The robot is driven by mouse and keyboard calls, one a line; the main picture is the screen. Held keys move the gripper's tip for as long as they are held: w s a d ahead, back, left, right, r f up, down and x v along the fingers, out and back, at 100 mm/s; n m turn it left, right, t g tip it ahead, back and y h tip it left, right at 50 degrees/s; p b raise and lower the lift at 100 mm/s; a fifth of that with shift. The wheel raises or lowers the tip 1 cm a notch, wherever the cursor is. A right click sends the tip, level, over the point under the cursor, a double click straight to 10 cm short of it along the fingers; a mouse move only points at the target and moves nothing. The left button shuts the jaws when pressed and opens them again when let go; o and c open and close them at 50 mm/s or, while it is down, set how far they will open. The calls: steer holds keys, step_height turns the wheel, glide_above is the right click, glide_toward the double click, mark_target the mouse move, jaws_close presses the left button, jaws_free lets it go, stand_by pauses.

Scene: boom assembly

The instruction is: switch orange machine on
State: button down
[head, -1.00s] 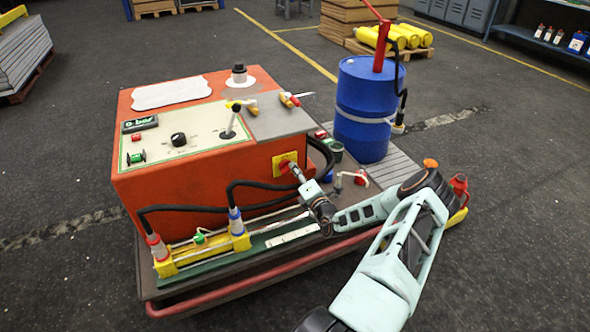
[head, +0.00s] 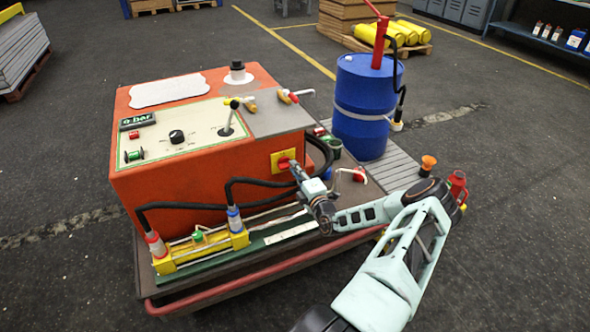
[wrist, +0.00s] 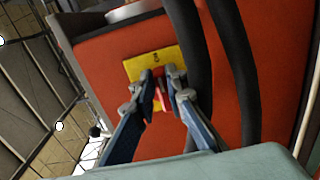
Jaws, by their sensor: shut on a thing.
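The orange machine (head: 200,185) stands on a cart in the middle of the head view. A yellow plate (head: 279,166) with a red switch knob is on its side face. My gripper (head: 292,164) is at the plate, reaching in from the lower right. In the wrist view the fingertips (wrist: 161,77) close on the red switch knob (wrist: 158,97), in front of the yellow plate (wrist: 137,66). The fingers hide most of the knob, so I cannot tell its exact angle.
Black hoses (head: 253,183) curve along the machine's side, and they pass close to my fingers in the wrist view (wrist: 190,45). A blue barrel (head: 361,110) stands right of the machine. A yellow cylinder assembly (head: 205,249) lies along the front of the cart.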

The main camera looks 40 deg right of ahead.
steer(key=shift+f, duration=0.1)
steer(key=c, duration=1.9)
jaws_free()
steer(key=shift+c, duration=0.2)
steer(key=shift+s, duration=0.15)
steer(key=v, duration=1.2)
steer(key=shift+a, duration=0.1)
